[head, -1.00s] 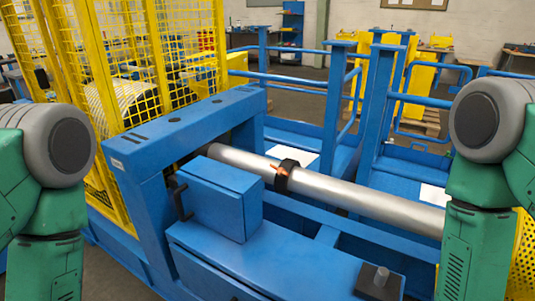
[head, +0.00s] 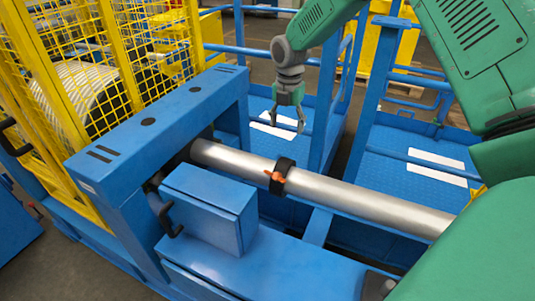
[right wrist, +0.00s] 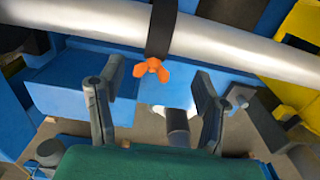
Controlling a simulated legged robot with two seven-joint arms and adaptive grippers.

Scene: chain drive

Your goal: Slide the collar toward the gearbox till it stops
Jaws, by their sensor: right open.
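The collar (head: 284,177) is a black ring around a thick silver shaft (head: 350,194), with an orange wing screw (head: 276,177) on its side. In the right wrist view the collar (right wrist: 161,28) and the orange wing screw (right wrist: 152,69) show just beyond my fingers. My right gripper (head: 287,120) is open and empty, above and behind the shaft, apart from the collar. In the right wrist view my right gripper (right wrist: 152,98) has its two fingers spread wide. My left gripper is not in view. I cannot tell which part is the gearbox.
A blue frame (head: 150,125) crosses the shaft's left end. A blue box (head: 208,208) with a black handle stands in front of the shaft. Yellow mesh guards (head: 70,75) enclose a drum at the left. Blue railings (head: 375,80) stand behind. Bare shaft shows on both sides of the collar.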

